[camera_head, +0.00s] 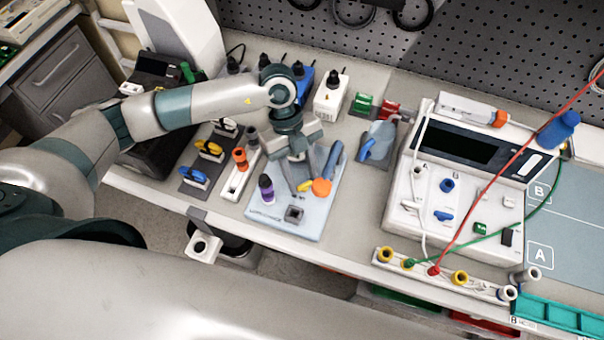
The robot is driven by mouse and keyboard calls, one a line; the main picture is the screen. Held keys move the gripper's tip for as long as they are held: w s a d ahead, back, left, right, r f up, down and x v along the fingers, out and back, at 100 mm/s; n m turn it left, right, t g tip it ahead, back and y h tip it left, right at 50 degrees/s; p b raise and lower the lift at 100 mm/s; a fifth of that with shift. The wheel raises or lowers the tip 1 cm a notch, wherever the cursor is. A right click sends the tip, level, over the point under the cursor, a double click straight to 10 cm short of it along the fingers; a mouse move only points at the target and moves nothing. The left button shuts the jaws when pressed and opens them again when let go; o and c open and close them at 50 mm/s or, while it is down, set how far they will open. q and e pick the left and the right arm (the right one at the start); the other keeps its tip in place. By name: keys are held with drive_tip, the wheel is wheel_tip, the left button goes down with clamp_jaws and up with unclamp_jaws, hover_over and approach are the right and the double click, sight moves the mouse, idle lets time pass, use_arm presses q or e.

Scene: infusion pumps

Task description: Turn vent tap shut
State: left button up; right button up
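A light blue board (325,208) lies near the table's front edge. On it are a purple-capped bottle-like part (266,188), a small dark square socket (294,214), an orange round knob (321,187), a blue handle-like piece (333,158) and a small yellow lever (305,187). I cannot tell for sure which part is the vent tap. My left gripper (301,180) points down over the board, its fingertips close to the yellow lever and left of the orange knob. The fingers hide part of the board, and I cannot tell their gap or any contact. My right gripper is not in view.
A white pump unit (455,215) with red and green leads stands to the right. A white strip with yellow-ringed sockets (459,278) lies along the front edge. Blue and yellow clips (193,177) on dark bases sit left of the board. A pegboard (500,50) rises behind.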

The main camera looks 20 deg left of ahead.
use_arm(q)
drive_tip(key=c, duration=0.5)
drive_tip(key=shift+w+m+b, duration=0.1)
drive_tip(key=shift+m+b, duration=0.3)
drive_tip(key=shift+b, duration=0.05)
drive_tip(key=m+b, duration=0.1)
drive_tip(key=m+y+b, duration=0.1)
drive_tip(key=shift+w+d+f+m+g+b, duration=0.1)
drive_tip(key=shift+d+f+m+g+b, duration=0.1)
drive_tip(key=shift+m+g+b, duration=0.15)
drive_tip(key=m+b, duration=0.2)
drive_tip(key=m+y+b, duration=0.1)
drive_tip(key=m+b, duration=0.1)
drive_tip(key=shift+d+g+y+b, duration=0.15)
drive_tip(key=shift+g+y+b, duration=0.15)
drive_tip(key=shift+g+b, duration=0.05)
drive_tip(key=shift+r+m+y+b, duration=0.1)
drive_tip(key=shift+m+y+b, duration=0.3)
drive_tip(key=shift+m+b, duration=0.7)
drive_tip(key=shift+r+m, duration=0.1)
drive_tip(key=shift+m, duration=0.15)
